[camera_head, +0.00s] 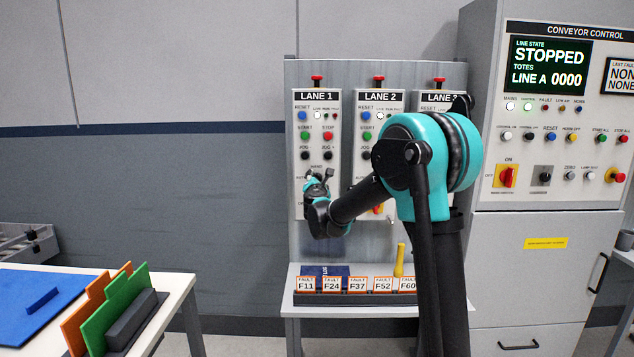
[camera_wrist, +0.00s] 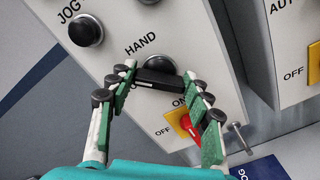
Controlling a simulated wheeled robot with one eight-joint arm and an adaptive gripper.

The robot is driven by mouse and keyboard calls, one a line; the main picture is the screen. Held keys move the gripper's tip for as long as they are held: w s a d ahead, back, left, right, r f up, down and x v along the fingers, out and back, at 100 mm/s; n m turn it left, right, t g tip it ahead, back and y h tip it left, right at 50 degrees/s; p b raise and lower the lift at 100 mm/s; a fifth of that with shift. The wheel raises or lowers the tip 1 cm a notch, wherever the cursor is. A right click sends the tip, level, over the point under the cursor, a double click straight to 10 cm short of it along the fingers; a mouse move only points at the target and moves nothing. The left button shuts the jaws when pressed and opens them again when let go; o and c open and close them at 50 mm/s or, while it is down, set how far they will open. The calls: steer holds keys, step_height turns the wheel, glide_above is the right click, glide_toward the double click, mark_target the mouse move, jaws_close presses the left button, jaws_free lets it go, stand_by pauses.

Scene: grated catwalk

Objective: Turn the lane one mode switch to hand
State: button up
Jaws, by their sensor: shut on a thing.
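The lane 1 panel (camera_head: 302,112) is the leftmost of three on the grey board, and the wrist view shows its lower part close up (camera_wrist: 110,58). The black mode switch knob (camera_wrist: 160,78) sits just below the HAND label (camera_wrist: 140,44). My gripper (camera_wrist: 157,77) is shut on this knob, with one green-padded finger at each end of its bar. I cannot tell which position the knob points to. In the head view my gripper (camera_head: 319,178) is in front of the lane 1 panel and hides most of the switch.
A red and yellow ON/OFF switch (camera_wrist: 188,124) is close below the knob, beside the right finger. A black JOG button (camera_wrist: 86,31) is above left. The lane 2 panel (camera_head: 378,112) adjoins on the right. A shelf with fault cards (camera_head: 330,284) is below.

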steer(key=shift+d+f+m, duration=0.1)
steer(key=shift+m, duration=2.2)
steer(key=shift+f+m, duration=0.1)
steer(key=shift+m, duration=2.2)
steer(key=o, duration=1.2)
steer(key=shift+c, duration=0.2)
steer(key=shift+s, duration=0.15)
steer(key=s, duration=1.1)
steer(key=shift+s, duration=0.4)
steer(key=shift+d, duration=0.1)
